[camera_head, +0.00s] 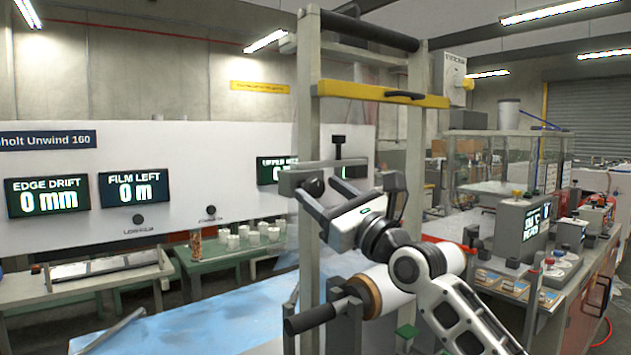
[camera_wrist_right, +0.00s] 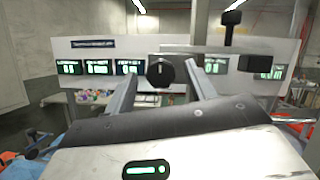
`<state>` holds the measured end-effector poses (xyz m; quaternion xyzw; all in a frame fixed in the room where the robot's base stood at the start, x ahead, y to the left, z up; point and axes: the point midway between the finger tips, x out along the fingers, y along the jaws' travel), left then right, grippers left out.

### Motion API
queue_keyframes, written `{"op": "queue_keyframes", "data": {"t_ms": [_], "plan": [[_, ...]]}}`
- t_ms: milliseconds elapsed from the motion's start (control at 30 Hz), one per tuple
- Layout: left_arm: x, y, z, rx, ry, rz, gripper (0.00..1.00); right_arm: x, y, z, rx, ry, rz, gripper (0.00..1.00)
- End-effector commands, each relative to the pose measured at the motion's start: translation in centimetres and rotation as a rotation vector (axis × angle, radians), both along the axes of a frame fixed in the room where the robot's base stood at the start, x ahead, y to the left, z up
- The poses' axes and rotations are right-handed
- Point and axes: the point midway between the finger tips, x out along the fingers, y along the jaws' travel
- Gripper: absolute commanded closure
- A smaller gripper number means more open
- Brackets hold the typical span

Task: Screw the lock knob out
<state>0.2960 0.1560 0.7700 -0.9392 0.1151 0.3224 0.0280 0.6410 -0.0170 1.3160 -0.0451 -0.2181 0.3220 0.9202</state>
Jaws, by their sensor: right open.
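A round black knob (camera_head: 313,187) sits on a grey bracket (camera_head: 290,180) on the upright frame. In the right wrist view the round knob (camera_wrist_right: 160,71) shows between the far ends of my fingers, with gaps on both sides. A black T-shaped knob (camera_head: 338,141) stands upright on the same bracket; it also shows at the upper right of the wrist view (camera_wrist_right: 232,19). I cannot tell for sure which one is the lock knob. My right gripper (camera_head: 346,188) is open and empty in front of the bracket. My left gripper is not in view.
A yellow bar (camera_head: 380,94) crosses the frame above. A white film roll (camera_head: 395,290) and a dark roller end (camera_head: 309,317) lie below the right arm. A blue-topped table (camera_head: 200,325) is at lower left. A cluttered bench (camera_head: 550,290) stands at right.

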Motion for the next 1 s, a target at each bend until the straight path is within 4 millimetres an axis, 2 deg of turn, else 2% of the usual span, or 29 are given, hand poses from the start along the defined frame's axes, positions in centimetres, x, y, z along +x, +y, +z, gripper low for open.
{"op": "queue_keyframes", "data": {"t_ms": [200, 567, 700, 733, 1000], "plan": [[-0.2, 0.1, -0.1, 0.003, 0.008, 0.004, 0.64, 1.5, 1.4, 0.9, 0.000, 0.000, 0.000, 0.45], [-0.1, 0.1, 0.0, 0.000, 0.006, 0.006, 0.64, 1.8, 1.6, 0.9, 0.001, 0.001, -0.001, 0.45], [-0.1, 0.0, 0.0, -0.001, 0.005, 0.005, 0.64, 1.8, 1.6, 0.9, 0.001, 0.001, -0.001, 0.83], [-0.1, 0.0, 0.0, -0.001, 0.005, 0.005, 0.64, 1.8, 1.6, 0.9, 0.001, 0.001, -0.001, 0.89], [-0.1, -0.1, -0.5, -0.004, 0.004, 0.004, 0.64, 1.8, 1.6, 0.7, -0.011, -0.009, 0.001, 0.89]]}}
